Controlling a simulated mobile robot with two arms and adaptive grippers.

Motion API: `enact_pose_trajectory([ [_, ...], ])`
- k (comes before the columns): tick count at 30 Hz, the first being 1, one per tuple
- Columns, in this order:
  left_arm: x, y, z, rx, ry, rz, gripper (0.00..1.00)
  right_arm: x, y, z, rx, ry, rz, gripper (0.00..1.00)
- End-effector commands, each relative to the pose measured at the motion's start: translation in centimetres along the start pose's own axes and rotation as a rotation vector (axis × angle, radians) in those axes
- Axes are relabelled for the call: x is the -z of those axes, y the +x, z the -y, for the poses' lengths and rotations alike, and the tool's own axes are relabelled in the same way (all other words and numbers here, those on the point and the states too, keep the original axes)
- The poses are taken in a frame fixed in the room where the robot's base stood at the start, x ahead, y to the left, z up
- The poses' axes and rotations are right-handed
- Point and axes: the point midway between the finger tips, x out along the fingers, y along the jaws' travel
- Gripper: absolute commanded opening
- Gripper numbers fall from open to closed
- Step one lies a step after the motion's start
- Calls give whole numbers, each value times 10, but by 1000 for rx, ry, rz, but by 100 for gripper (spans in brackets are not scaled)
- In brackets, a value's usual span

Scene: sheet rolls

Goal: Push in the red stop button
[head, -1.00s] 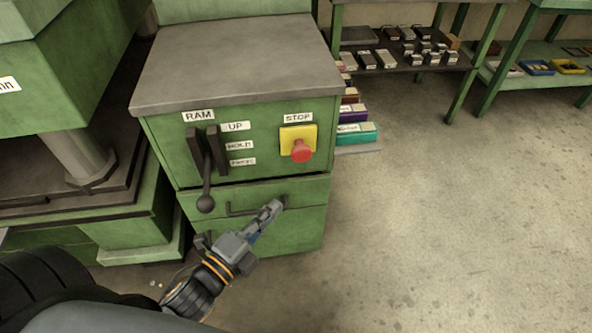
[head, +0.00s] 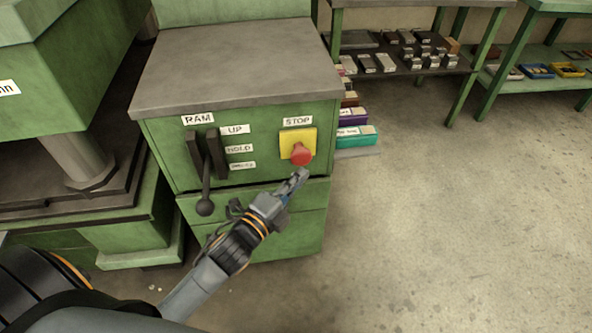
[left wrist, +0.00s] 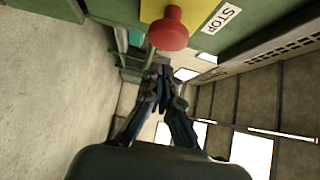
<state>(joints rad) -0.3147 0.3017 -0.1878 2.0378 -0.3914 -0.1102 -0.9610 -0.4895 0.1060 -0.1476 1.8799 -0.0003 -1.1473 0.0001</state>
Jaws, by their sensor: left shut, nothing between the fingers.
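The red stop button (head: 302,154) sticks out from a yellow plate (head: 291,138) under a STOP label on the green cabinet front. In the left wrist view the red button (left wrist: 168,30) is at the top, above the fingertips in the picture. My left gripper (head: 300,175) is shut and empty. In the head view its tips appear just below the button; a gap shows between them and the button in the left wrist view. The left gripper's closed fingers (left wrist: 160,80) point away from the wrist camera. My right gripper is not in view.
The RAM lever (head: 206,180) with its ball knob hangs left of the button, beside UP and HOLD labels. The grey cabinet top (head: 235,62) overhangs the panel. A shelf with boxes (head: 357,135) stands behind right. The floor (head: 430,220) at right is clear.

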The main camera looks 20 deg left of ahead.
Motion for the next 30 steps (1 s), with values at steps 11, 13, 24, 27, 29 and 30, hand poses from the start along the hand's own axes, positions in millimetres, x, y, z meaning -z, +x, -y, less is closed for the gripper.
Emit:
enact_pose_trajectory([
  [11,-18,17,0,-1,0,0,0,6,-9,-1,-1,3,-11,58],
  [13,-18,17,0,-1,-1,0,0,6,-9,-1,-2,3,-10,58],
  [24,-26,26,2,-1,0,0,0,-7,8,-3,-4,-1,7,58],
  [27,-30,30,2,0,0,0,0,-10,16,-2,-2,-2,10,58],
  [29,-32,31,1,0,-1,0,0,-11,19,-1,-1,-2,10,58],
  [30,-32,32,1,1,-1,0,0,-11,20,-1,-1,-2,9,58],
])
